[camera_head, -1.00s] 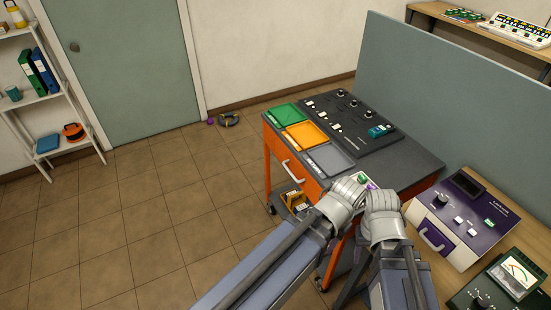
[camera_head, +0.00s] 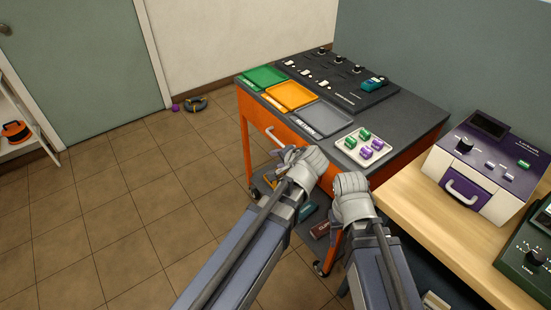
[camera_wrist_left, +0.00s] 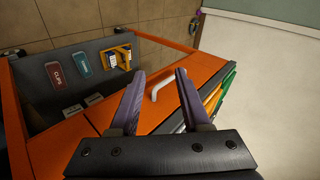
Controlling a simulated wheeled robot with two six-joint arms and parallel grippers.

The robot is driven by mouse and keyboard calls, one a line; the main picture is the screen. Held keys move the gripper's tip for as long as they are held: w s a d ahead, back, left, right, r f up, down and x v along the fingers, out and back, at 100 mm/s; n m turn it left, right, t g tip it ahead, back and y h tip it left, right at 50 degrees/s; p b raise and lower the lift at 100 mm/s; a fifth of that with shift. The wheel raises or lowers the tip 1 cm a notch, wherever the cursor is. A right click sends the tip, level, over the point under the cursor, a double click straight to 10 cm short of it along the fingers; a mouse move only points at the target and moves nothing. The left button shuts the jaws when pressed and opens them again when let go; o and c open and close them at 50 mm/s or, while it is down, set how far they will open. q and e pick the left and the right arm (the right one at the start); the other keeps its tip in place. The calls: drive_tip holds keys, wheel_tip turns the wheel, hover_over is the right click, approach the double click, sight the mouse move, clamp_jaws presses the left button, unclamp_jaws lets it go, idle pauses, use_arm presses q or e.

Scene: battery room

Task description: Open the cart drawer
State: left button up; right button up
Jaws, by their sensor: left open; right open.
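The orange cart (camera_head: 246,140) stands ahead with a dark grey top. Its orange drawer front (camera_head: 258,116) looks flush and closed. A white bar handle (camera_head: 273,137) sits on the drawer front; it also shows in the left wrist view (camera_wrist_left: 160,86). My left gripper (camera_head: 284,156) is in front of the drawer, close to the handle. In the left wrist view its open purple fingers (camera_wrist_left: 160,82) point toward the handle, which appears between their tips, with nothing clearly gripped. My right gripper (camera_head: 349,184) is beside the cart's near corner; its fingers are mostly hidden.
Green, orange and grey trays (camera_head: 320,117) and a white tray of several small blocks (camera_head: 382,147) lie on the cart. Its lower shelf (camera_wrist_left: 42,78) holds boxes. A wooden bench (camera_head: 430,215) with a purple-fronted instrument (camera_head: 470,185) stands right.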

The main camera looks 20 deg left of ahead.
use_arm(q)
drive_tip(key=w+a+f+m+t+y+b, duration=0.25)
drive_tip(key=w+f+b, duration=0.35)
drive_tip(key=b, duration=0.3)
drive_tip(key=m+t+b, duration=0.5)
drive_tip(key=b, duration=0.5)
approach(276, 140)
drive_tip(key=x, duration=0.3)
drive_tip(key=shift+a+f+h, duration=0.1)
drive_tip(key=shift+f+h, duration=0.1)
drive_tip(key=shift+h, duration=0.15)
use_arm(e)
wheel_tip(276, 140, down, 21)
drive_tip(key=shift+f, duration=0.2)
use_arm(q)
drive_tip(key=x, duration=0.7)
drive_tip(key=shift+w+a, duration=0.15)
drive_tip(key=shift+w, duration=0.25)
use_arm(e)
drive_tip(key=shift+d+f, duration=0.1)
drive_tip(key=shift+f, duration=0.2)
use_arm(q)
drive_tip(key=shift+c, duration=0.4)
drive_tip(key=shift+s, duration=0.1)
clamp_jaws()
